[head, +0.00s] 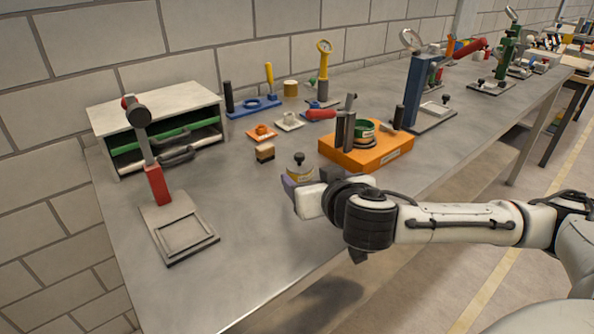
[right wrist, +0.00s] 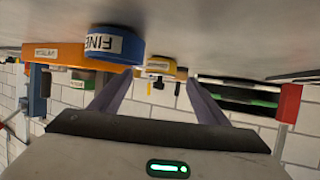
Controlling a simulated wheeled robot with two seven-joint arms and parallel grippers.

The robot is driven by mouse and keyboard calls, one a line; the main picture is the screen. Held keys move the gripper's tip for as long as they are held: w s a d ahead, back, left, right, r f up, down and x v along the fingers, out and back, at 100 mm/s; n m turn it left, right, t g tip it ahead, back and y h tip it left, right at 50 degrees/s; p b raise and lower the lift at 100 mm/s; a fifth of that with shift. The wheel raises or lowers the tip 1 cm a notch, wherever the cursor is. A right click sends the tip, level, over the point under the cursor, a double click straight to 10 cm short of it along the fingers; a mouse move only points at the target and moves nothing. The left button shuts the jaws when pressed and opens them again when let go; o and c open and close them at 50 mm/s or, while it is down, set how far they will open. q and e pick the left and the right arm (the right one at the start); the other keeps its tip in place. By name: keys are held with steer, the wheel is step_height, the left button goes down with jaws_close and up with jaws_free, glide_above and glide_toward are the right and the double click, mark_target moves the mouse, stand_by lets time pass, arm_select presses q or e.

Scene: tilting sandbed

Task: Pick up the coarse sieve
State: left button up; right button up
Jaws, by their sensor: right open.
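My right gripper (head: 304,180) is low over the front of the table, open, its fingers pointing toward the wall. In the upside-down right wrist view, both fingers (right wrist: 158,92) stand apart. A yellow round piece with a black knob (head: 299,172) is just beyond the fingertips. It shows between them in the wrist view (right wrist: 165,68), with a label too small to read. A blue ring labelled FINE (right wrist: 112,46) is near the left finger in the wrist view. A green ring (head: 365,129) sits on an orange block (head: 372,152). I cannot read which piece is marked coarse.
A stand with a red-based lever (head: 157,185) and a white shelf box (head: 157,108) are at left. Small blocks (head: 265,152) and a blue rack (head: 255,105) lie behind. A blue column press (head: 418,90) stands right.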

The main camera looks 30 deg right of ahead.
mark_target(303, 171)
steer(key=shift+p+x, duration=0.3)
steer(key=shift+x, duration=2.85)
steer(key=shift+a, duration=0.1)
steer(key=c, duration=1.1)
steer(key=shift+r, duration=0.1)
